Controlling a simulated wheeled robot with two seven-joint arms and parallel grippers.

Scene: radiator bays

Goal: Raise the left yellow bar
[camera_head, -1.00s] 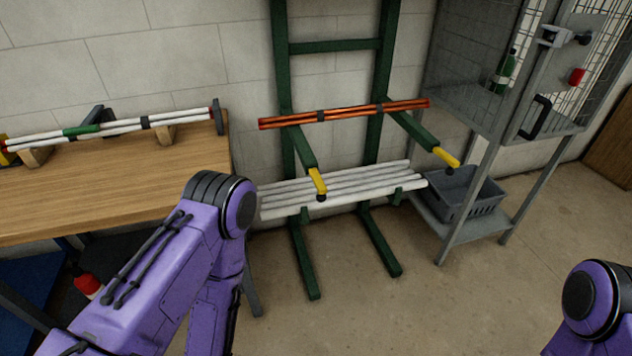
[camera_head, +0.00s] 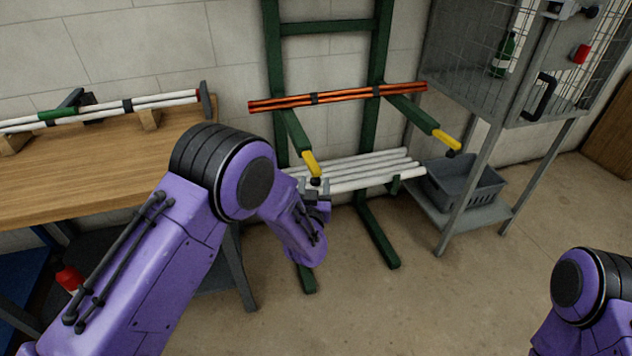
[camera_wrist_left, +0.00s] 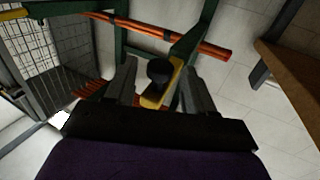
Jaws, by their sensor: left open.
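The left yellow bar (camera_head: 311,163) is the yellow end of a green arm that sticks out from the green rack (camera_head: 272,60) and has a dark knob at its tip. The right yellow bar (camera_head: 447,140) is on the matching arm. My left gripper (camera_head: 317,190) is just below the left bar's tip in the head view. In the left wrist view my open left gripper (camera_wrist_left: 160,90) has the left yellow bar (camera_wrist_left: 173,82) and its black knob between its fingers. Contact cannot be told. My right gripper is out of view; only part of my right arm shows.
Orange rods (camera_head: 340,96) lie across the rack's arms, and white pipes (camera_head: 375,170) lie lower down. A wooden bench (camera_head: 90,180) stands at left. A grey crate (camera_head: 463,188) and a wire cage (camera_head: 470,60) are at right. The floor in front is clear.

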